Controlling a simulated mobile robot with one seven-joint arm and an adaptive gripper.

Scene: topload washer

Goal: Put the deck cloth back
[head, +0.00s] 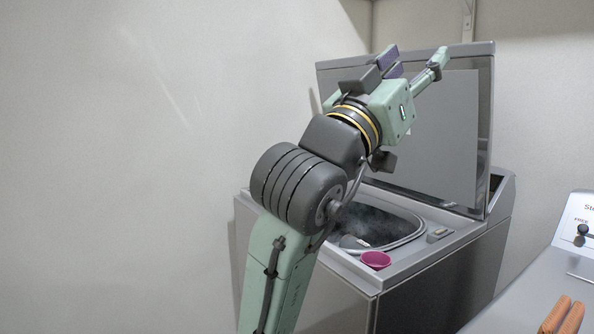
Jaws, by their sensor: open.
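My gripper (413,64) is raised in front of the washer's open lid (440,135). Its fingers are spread apart and I see nothing held between them. The topload washer (425,265) stands below, with its round opening (375,222) partly hidden by my arm. A small light grey piece (352,242) lies at the opening's near rim; I cannot tell whether it is the deck cloth.
Plain walls stand behind and to the left.

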